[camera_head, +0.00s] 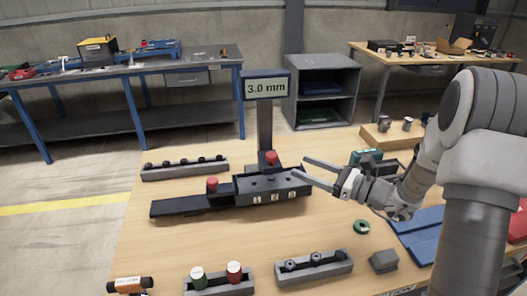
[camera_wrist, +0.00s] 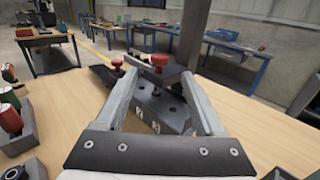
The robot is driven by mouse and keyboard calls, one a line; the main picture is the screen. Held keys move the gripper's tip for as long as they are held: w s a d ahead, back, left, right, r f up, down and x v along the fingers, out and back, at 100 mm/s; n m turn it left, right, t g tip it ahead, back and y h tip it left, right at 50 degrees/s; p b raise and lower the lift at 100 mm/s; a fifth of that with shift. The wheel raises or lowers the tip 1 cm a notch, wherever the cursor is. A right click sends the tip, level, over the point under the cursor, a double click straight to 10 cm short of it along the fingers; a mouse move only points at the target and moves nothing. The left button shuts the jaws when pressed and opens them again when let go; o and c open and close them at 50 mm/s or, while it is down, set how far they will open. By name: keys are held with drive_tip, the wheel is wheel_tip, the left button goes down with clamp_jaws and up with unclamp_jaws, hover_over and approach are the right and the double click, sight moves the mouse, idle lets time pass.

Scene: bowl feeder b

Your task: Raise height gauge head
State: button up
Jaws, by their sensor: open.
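The height gauge has a dark upright column (camera_head: 265,125) with a display (camera_head: 266,86) reading 3.0 mm. A red knob (camera_head: 271,158) sits low at the column, on a dark head just above the block with numbered labels (camera_head: 275,187). A second red knob (camera_head: 212,184) stands on the dark slide to the left. My gripper (camera_head: 300,167) is open and empty, to the right of the column. In the wrist view the near red knob (camera_wrist: 159,60) shows between my spread fingers (camera_wrist: 158,70), beyond the tips; whether they touch it is unclear. The column (camera_wrist: 190,40) rises behind.
A rack of dark pieces (camera_head: 186,168) lies at the back left of the wooden table. Red and green cylinders in a holder (camera_head: 218,287) and another rack (camera_head: 313,268) stand at the front. A green ring (camera_head: 361,227) lies right of centre.

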sight(263, 161)
drive_tip(key=x, duration=1.3)
drive_tip(key=shift+w+a, duration=0.2)
drive_tip(key=shift+a, duration=0.15)
drive_tip(key=shift+c, duration=0.2)
clamp_jaws()
idle(0.5)
